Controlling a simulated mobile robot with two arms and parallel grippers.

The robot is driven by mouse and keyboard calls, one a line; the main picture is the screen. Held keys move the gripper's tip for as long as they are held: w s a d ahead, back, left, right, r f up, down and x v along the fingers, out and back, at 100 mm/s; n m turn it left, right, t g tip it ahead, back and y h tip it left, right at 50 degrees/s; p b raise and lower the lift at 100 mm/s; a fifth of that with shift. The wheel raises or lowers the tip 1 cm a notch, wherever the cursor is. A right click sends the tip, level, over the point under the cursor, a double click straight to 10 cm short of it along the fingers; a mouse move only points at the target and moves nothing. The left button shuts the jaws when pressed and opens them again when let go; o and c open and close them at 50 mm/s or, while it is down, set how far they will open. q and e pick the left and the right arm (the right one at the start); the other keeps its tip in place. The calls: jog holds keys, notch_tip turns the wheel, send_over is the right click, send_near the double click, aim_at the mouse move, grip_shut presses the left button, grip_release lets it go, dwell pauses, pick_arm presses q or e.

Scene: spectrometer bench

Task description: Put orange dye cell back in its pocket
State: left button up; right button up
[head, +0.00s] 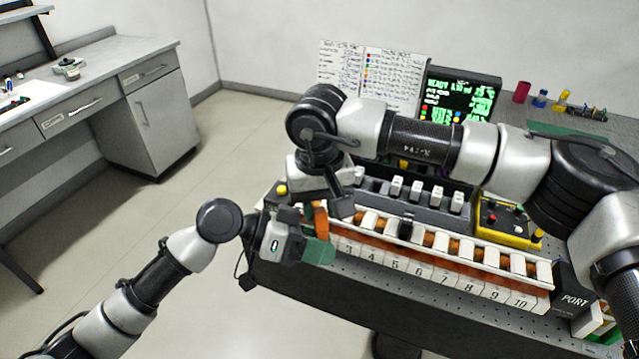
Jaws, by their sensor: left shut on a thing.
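My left gripper (300,246) is low at the left end of the bench, shut with a green piece (319,252) at its fingertips. The piece looks flat, but I cannot tell what it is. A bright orange upright piece (320,220) shows just above it; it may be the orange dye cell. My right gripper (331,203) points down close above and beside the orange piece. I cannot tell whether it grips it. The rack (452,282) with numbered white pockets runs right from the grippers. Its left end is hidden.
Behind the rack stands a grey holder with several white-topped items (417,190). A yellow control box (510,222) and a dark block marked PORT (573,298) are to the right. A display (460,97) and paper charts (368,75) stand behind. My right arm crosses above the bench.

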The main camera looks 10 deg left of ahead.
jog(key=shift+f, duration=0.5)
jog(key=c, duration=0.5)
pick_arm(q)
jog(key=o, duration=1)
pick_arm(e)
grip_shut()
